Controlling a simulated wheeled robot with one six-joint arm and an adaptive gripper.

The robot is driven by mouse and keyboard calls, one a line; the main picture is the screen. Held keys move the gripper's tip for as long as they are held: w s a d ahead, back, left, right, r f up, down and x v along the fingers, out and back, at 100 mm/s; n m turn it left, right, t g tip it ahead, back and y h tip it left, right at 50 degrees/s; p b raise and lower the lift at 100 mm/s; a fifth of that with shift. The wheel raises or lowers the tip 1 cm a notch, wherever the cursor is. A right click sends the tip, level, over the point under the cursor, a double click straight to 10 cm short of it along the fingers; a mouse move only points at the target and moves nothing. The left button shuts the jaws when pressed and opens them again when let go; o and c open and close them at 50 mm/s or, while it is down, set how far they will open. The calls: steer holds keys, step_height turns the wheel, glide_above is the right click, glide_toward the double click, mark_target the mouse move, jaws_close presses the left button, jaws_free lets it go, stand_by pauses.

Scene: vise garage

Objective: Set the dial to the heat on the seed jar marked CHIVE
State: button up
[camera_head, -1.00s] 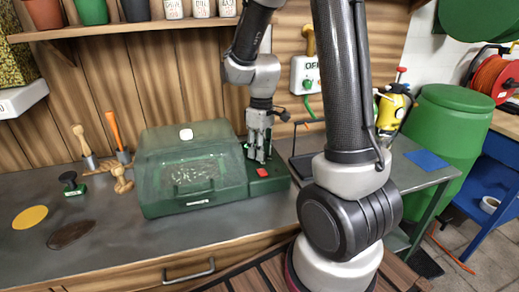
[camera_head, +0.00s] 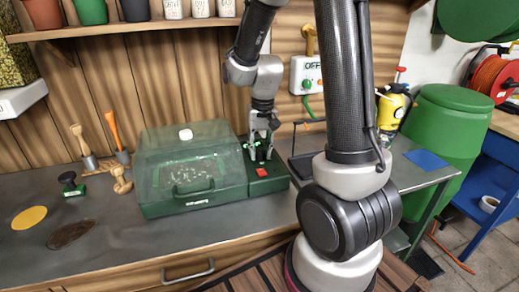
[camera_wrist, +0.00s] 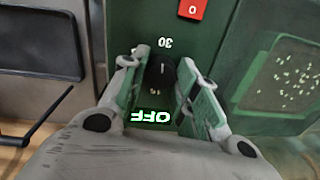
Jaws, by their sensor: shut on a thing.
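The black dial (camera_wrist: 160,75) sits on the green control panel of the seed propagator (camera_head: 160,203). My gripper (camera_wrist: 161,72) is shut on the dial, one finger on each side, pointing down at the panel; it also shows in the head view (camera_head: 260,153). A small white line shows on the dial, with 30 printed beside it and a smaller number partly hidden on the opposite side. A lit green display (camera_wrist: 151,117) reads OFF, upside down in the wrist view. White seed jars (camera_head: 199,8) stand on the shelf; their labels are too small to read.
A red switch (camera_wrist: 192,8) marked 0 is on the same panel. The propagator's clear lid (camera_wrist: 280,85) is close beside my gripper. A black tray (camera_head: 305,165) lies to the right.

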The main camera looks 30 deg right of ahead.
mark_target(262, 151)
steer(key=shift+m, duration=0.6)
steer(key=o, duration=1)
steer(key=r, duration=1.2)
steer(key=shift+s+d, duration=0.1)
steer(key=shift+d, duration=0.25)
steer(key=shift+n, duration=0.3)
steer(key=s+r+n+t, duration=0.1)
steer(key=s+r, duration=0.1)
steer(key=s, duration=0.4)
steer(key=s+r+n+t, duration=0.1)
steer(key=s+r, duration=0.1)
steer(key=s, duration=0.3)
steer(key=s+d+r+n+t, duration=0.1)
steer(key=s+r+n+t, duration=0.1)
steer(key=s, duration=0.4)
steer(key=shift+s+h, duration=0.3)
